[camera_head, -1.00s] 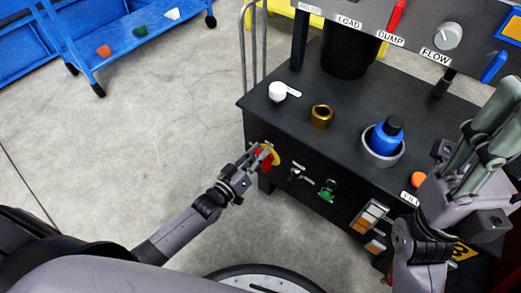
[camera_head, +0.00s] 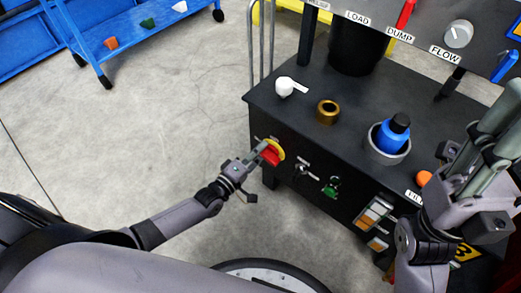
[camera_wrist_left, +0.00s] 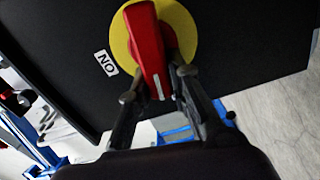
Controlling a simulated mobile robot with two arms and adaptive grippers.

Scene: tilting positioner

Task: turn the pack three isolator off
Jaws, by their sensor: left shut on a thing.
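The isolator is a red handle on a yellow round plate (camera_head: 277,147) on the black machine's front panel, near its left end. In the left wrist view the red handle (camera_wrist_left: 148,45) stands out from the yellow plate (camera_wrist_left: 184,30), with a white "ON" label (camera_wrist_left: 106,63) beside it. My left gripper (camera_head: 262,153) is at the handle, its fingers shut on it; in the wrist view the fingertips (camera_wrist_left: 158,85) lie on either side of the handle's end. Whether this is pack three's isolator cannot be read.
A key switch (camera_head: 304,169) and green knob (camera_head: 332,187) sit right of the isolator. A blue cart (camera_head: 110,28) stands behind; the floor between is clear.

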